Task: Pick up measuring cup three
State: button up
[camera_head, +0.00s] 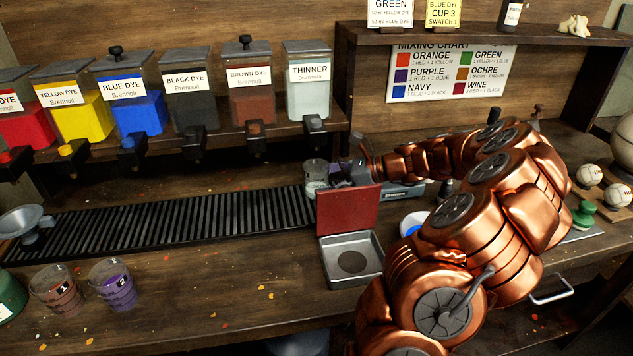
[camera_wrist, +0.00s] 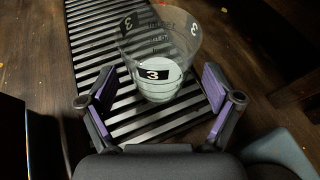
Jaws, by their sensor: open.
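Measuring cup three (camera_wrist: 160,75) is a clear cup with black "3" labels and pale contents at its bottom. In the wrist view it stands upright on the right end of the black slatted rack (camera_wrist: 88,45). In the head view the cup (camera_head: 315,174) is at the rack's right end, its lower part partly hidden by a red panel. My gripper (camera_wrist: 169,95) is open, with one purple-padded finger on each side of the cup's near side. I cannot tell whether either finger touches it. In the head view my gripper (camera_head: 345,172) is just right of the cup.
A red panel (camera_head: 346,210) stands upright close in front of the cup, above a metal tray (camera_head: 350,258). Dye dispensers and the thinner dispenser (camera_head: 308,80) hang above and behind. Two more cups (camera_head: 112,285) stand at the front left. White balls (camera_head: 590,177) sit at right.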

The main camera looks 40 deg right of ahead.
jog(key=shift+x, duration=1.1)
jog(key=shift+c, duration=0.2)
jog(key=c, duration=1.3)
jog(key=shift+c, duration=0.2)
jog(key=shift+r, duration=0.2)
